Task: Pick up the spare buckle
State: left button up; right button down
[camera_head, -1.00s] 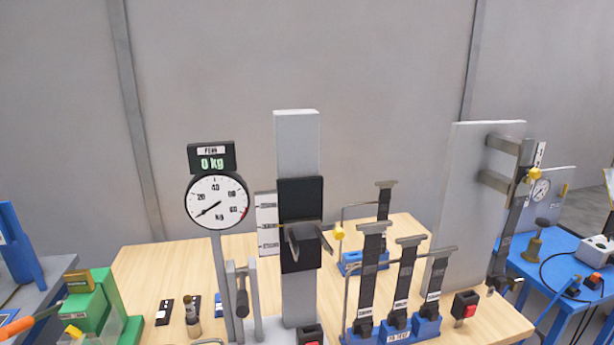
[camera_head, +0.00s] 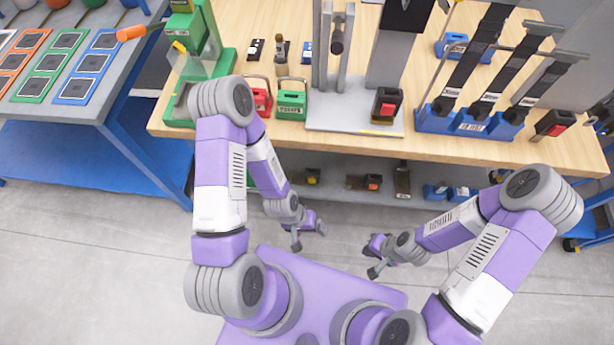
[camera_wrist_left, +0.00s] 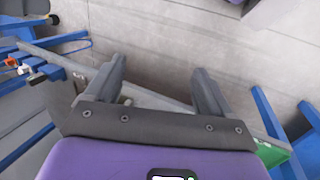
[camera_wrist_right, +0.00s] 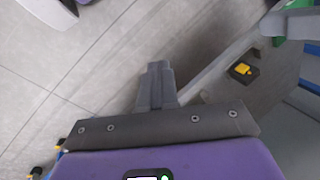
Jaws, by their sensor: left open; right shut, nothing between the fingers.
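Several black buckles show in the head view, and I cannot tell which is the spare. One with a red button (camera_head: 387,105) sits on the grey base plate, another with a red button (camera_head: 552,124) on the bench's right. On the lower shelf are a buckle-like block with yellow (camera_head: 313,176) and one with orange (camera_head: 373,182). A black block with a yellow top (camera_wrist_right: 242,71) shows in the right wrist view. My left gripper (camera_head: 309,238) is open and empty in front of the bench. My right gripper (camera_head: 374,271) is shut and empty, to its right, also away from the buckles.
The wooden bench (camera_head: 290,140) has a front edge above the lower shelf (camera_head: 335,190). Red (camera_head: 261,100) and green (camera_head: 291,104) blocks, a green stand (camera_head: 222,65) and blue strap holders (camera_head: 470,124) stand on it. A blue-framed table (camera_head: 60,120) is at left. Grey floor lies around me.

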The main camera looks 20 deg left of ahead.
aim_at(294, 178)
jog(key=k, duration=1.3)
jog(key=u, duration=0.8)
jog(key=i, duration=0.6)
jog(key=u, duration=0.5)
jog(key=i, duration=0.75)
jog(key=z, duration=0.4)
